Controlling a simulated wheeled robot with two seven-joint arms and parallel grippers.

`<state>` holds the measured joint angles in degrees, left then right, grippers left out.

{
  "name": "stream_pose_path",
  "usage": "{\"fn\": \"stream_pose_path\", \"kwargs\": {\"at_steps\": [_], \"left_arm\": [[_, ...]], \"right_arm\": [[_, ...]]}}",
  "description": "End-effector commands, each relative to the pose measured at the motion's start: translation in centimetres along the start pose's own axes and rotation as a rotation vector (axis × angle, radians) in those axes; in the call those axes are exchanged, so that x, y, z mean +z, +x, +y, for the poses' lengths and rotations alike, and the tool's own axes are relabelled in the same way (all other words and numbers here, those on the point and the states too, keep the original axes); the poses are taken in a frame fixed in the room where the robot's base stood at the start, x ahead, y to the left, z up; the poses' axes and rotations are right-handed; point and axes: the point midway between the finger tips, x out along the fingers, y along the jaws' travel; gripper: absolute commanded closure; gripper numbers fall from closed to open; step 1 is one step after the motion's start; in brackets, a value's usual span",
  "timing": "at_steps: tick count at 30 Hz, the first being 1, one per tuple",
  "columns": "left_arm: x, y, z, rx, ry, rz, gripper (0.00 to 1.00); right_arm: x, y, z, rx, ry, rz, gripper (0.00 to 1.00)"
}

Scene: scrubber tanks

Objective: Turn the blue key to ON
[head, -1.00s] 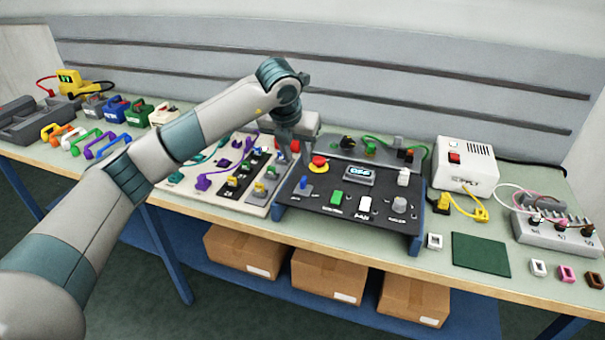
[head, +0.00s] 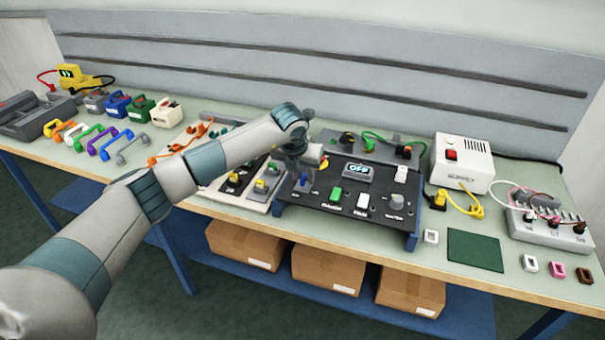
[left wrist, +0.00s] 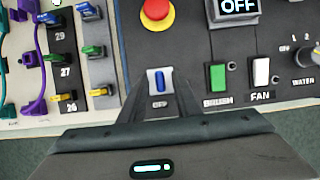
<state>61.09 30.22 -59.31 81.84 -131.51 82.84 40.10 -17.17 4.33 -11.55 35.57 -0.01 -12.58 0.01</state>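The blue key (head: 304,182) is on the left part of the black control panel (head: 345,180). In the left wrist view, the blue key (left wrist: 160,82) stands upright in the picture on a pale plate, with a small OFF label below it. The panel display (head: 358,170) reads OFF. My left gripper (head: 300,179) is over the key and points down at the panel. In the left wrist view, its two dark fingers (left wrist: 160,90) are apart, one on each side of the key, with pale plate showing between. My right gripper is not in view.
A red button (left wrist: 157,10) on a yellow base is just behind the key. A green switch (left wrist: 217,78) and a white FAN switch (left wrist: 260,73) are to its right. A board with yellow, green and blue valves (left wrist: 92,50) is close on the left.

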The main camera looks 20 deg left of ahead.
Motion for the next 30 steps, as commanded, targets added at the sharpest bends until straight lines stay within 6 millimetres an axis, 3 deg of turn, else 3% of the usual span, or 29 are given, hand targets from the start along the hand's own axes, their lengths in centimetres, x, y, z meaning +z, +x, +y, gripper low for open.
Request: {"fn": "stream_pose_path", "kwargs": {"at_steps": [3,6,7,19,30], "left_arm": [[0.0,0.0,0.0,0.000,0.000,0.000,0.73],[0.0,0.0,0.0,0.000,0.000,0.000,0.97],[0.0,0.0,0.0,0.000,0.000,0.000,1.00],[0.0,0.1,0.1,-0.010,0.025,-0.001,1.00],[-0.1,0.3,0.2,-0.070,0.170,-0.002,1.00]], "right_arm": [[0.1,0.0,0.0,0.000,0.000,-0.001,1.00],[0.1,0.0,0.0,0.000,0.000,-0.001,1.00],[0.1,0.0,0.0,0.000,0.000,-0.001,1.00],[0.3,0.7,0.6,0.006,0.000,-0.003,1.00],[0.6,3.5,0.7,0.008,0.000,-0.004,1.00]]}}
